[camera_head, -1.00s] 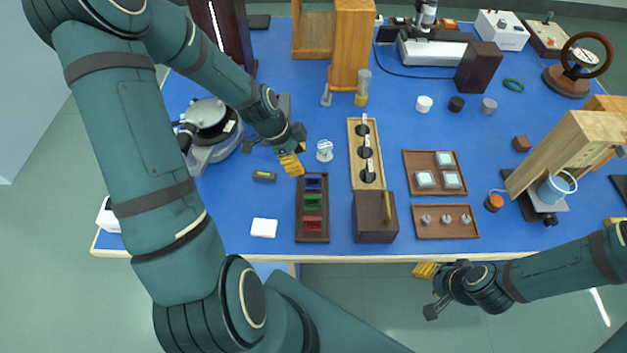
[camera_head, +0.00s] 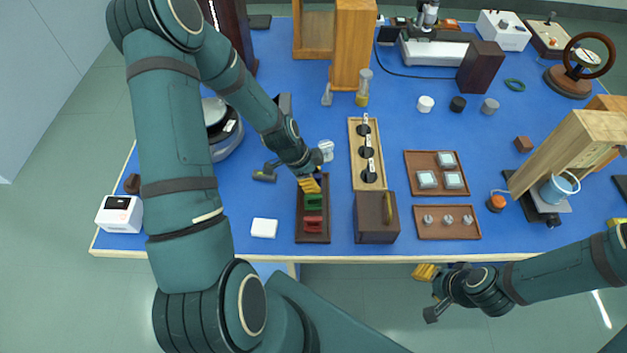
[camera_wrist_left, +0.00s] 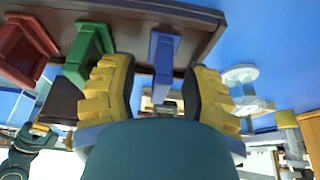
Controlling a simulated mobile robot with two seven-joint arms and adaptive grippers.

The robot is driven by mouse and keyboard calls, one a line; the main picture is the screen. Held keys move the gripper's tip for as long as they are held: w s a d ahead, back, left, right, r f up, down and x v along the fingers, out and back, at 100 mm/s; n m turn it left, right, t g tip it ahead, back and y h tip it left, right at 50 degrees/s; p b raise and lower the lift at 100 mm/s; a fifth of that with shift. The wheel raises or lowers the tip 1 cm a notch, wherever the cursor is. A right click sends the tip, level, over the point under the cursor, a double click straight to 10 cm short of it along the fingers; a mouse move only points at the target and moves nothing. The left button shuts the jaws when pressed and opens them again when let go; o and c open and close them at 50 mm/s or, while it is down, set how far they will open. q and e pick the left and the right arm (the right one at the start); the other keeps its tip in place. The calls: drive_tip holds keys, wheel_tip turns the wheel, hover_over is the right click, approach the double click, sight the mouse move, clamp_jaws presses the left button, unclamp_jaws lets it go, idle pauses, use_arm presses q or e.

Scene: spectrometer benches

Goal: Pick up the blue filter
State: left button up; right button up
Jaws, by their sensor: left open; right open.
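The blue filter (camera_wrist_left: 163,62) stands in a dark wooden tray (camera_head: 312,236) beside the green filter (camera_head: 313,202) and the red filter (camera_head: 313,223). In the head view my left gripper (camera_head: 309,184) is over the tray's far end and mostly hides the blue filter. In the left wrist view my left gripper (camera_wrist_left: 158,90) is open, with its yellow fingers on either side of the blue filter. The green filter (camera_wrist_left: 88,50) is beside the left finger there. I cannot tell whether the fingers touch the blue filter. My right gripper (camera_head: 426,272) is off the table's front edge, empty.
A wooden rack with black-based pieces (camera_head: 354,181) and a brown box (camera_head: 372,222) stand to the tray's right. A white block (camera_head: 264,228) lies to its left. A small white stand (camera_head: 326,147) is just behind my left gripper.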

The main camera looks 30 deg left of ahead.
use_arm(q)
clamp_jaws()
drive_tip(key=shift+r, duration=0.1)
wheel_tip(320, 180, up, 10)
drive_tip(key=shift+f+p, duration=0.1)
drive_tip(key=shift+p, duration=0.4)
drive_tip(key=shift+s, duration=0.1)
